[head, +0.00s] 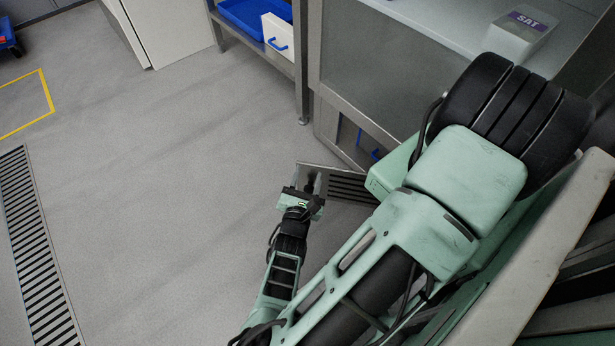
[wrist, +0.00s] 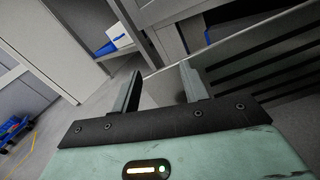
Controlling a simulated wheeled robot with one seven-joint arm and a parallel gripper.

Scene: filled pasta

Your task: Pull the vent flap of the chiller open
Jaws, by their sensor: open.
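The vent flap (head: 347,186) is a grey panel with dark slats, low at the front of the steel chiller (head: 375,85). It stands swung out at an angle, with a dark opening behind it. In the wrist view the flap (wrist: 262,72) fills the right side, and its top edge runs behind the right finger. My gripper (head: 312,181) is at the flap's free left end, pointing at it. In the wrist view my gripper (wrist: 163,84) is open, with the flap's end showing between its fingers. I cannot tell whether a finger touches the flap.
A steel rack (head: 302,60) left of the chiller holds a blue tray (head: 243,16) and a white bin with a blue handle (head: 278,34). A white cabinet (head: 165,30) stands further left. A floor drain grate (head: 38,250) lies far left. The floor between is clear.

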